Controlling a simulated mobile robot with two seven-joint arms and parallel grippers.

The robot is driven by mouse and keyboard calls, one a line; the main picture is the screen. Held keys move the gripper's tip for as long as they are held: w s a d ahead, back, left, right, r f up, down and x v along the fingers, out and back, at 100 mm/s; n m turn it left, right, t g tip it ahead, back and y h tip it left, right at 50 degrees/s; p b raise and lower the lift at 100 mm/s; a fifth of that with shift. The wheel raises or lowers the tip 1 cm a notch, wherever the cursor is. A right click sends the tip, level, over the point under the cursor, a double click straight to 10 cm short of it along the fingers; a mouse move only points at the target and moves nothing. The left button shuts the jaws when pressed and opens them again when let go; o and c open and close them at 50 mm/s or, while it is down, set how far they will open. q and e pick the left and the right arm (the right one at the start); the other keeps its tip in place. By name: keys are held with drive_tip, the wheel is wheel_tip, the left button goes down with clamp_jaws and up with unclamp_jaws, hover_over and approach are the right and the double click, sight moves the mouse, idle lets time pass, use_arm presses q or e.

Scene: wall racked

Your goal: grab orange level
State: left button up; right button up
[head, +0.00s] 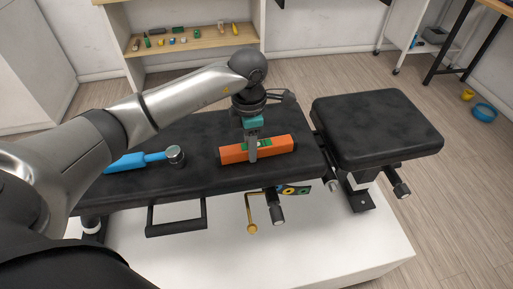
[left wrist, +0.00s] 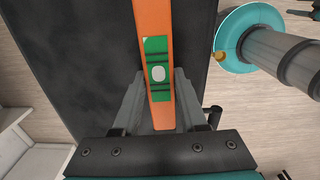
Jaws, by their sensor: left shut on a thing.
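The orange level (head: 279,146) lies on the black padded bench (head: 215,180) in the head view. It is a long orange bar with a green part at its middle. My left gripper (head: 252,155) reaches down over the level from above, its fingers at the level's middle. In the left wrist view the level (left wrist: 155,20) runs between the two fingers (left wrist: 160,100), with its green part and pale vial near the fingertips. The gripper is shut on the level. The frames do not show clearly whether the level touches the bench. My right gripper is not in view.
A blue-handled hammer (head: 140,160) lies on the bench left of the level. A separate black seat pad (head: 375,125) stands to the right. A wooden shelf (head: 190,40) with several small items is behind. Knobs and a yellow-tipped rod (head: 251,215) stick out at the bench front.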

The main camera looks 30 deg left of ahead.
use_arm(q)
clamp_jaws()
